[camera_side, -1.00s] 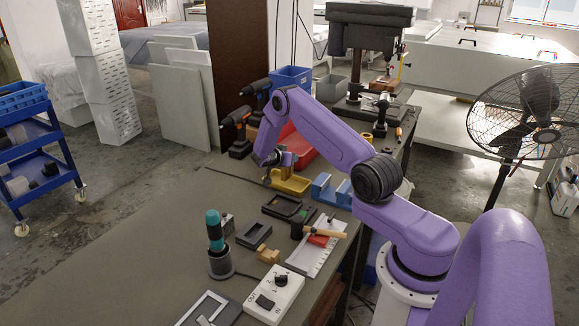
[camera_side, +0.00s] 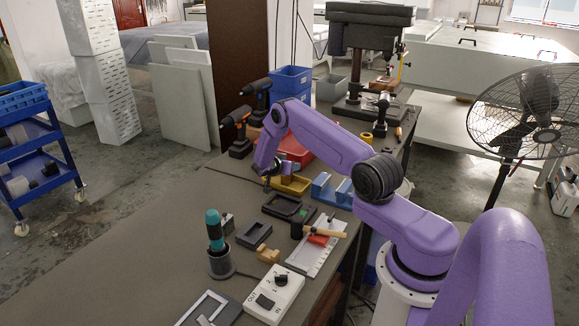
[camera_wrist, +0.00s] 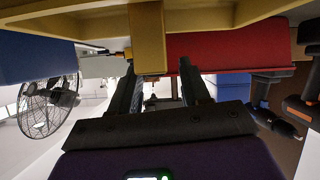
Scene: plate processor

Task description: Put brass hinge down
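A flat tan-gold piece, which looks like the brass hinge (camera_wrist: 148,42), stands at the yellow bin in the wrist view. It crosses the rim, and a small tan piece also shows over the bin in the side view (camera_side: 285,167). In the side view my gripper is small, just left of the bin.
A red bin (camera_side: 297,150) stands behind the yellow one, and blue bins (camera_side: 291,82) further back. A blue fixture (camera_side: 325,188) is right of the yellow bin. Drills (camera_side: 238,135) stand behind left. The table's left part is clear.

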